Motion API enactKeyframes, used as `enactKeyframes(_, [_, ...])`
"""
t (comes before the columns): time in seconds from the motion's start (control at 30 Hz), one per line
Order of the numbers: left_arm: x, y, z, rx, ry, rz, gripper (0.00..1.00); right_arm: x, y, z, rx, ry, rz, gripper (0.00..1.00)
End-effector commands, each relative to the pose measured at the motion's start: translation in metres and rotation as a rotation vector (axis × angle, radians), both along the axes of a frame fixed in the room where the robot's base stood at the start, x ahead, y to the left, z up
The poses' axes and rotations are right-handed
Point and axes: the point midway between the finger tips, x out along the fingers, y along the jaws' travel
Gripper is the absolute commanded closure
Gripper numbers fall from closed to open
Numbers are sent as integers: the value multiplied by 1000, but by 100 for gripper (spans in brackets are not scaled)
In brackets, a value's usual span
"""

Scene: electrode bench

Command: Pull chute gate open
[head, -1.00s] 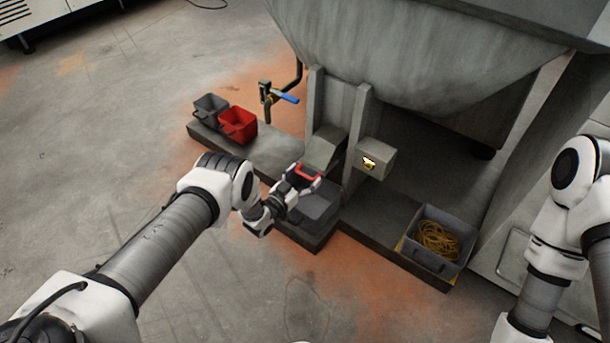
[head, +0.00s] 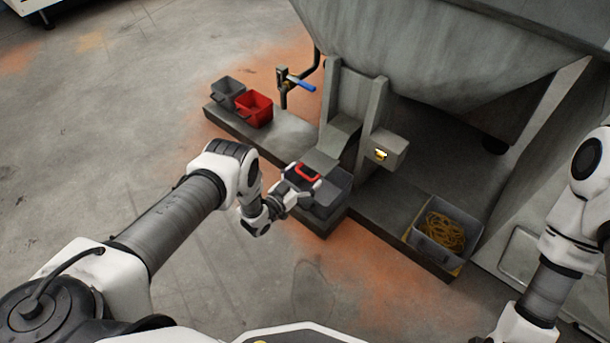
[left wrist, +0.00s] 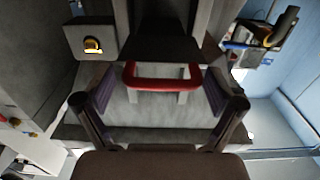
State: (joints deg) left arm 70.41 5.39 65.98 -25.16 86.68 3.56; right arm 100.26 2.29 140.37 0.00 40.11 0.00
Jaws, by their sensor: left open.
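The chute gate's red handle (head: 308,172) stands out in front of the grey chute (head: 341,132), with a strip of grey plate between them. My left gripper (head: 301,188) is at the handle, above the dark bin (head: 335,196) under the chute. In the left wrist view the red handle (left wrist: 162,84) lies across the middle, on two pale posts. The open fingers of my left gripper (left wrist: 160,98) are spread to either side of it. I cannot tell whether they touch it. My right gripper is out of view; only its arm shows.
A grey box with a yellow latch (head: 392,150) sits right of the chute. A valve with a blue lever (head: 300,84), a red bin (head: 254,108) and a grey bin (head: 226,93) are left. A bin of yellow cable (head: 415,238) stands right. The floor in front is clear.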

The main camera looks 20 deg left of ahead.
Motion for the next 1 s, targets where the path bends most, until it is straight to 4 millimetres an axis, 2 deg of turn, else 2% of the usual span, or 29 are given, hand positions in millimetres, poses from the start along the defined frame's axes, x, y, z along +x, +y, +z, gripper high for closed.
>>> enactKeyframes(0.17, [-14, 6, -1, 0, 3, 2, 6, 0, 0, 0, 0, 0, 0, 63])
enactKeyframes(0.5, [-91, 34, -1, 0, 4, 1, 6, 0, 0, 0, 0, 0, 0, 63])
enactKeyframes(0.6, [-106, 38, -1, 0, 2, 0, 6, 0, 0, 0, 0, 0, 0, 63])
enactKeyframes(0.7, [-112, 40, 0, 0, 1, -1, 6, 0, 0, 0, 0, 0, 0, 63])
enactKeyframes(1.0, [-113, 40, 0, 0, 0, -1, 6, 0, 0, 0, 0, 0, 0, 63])
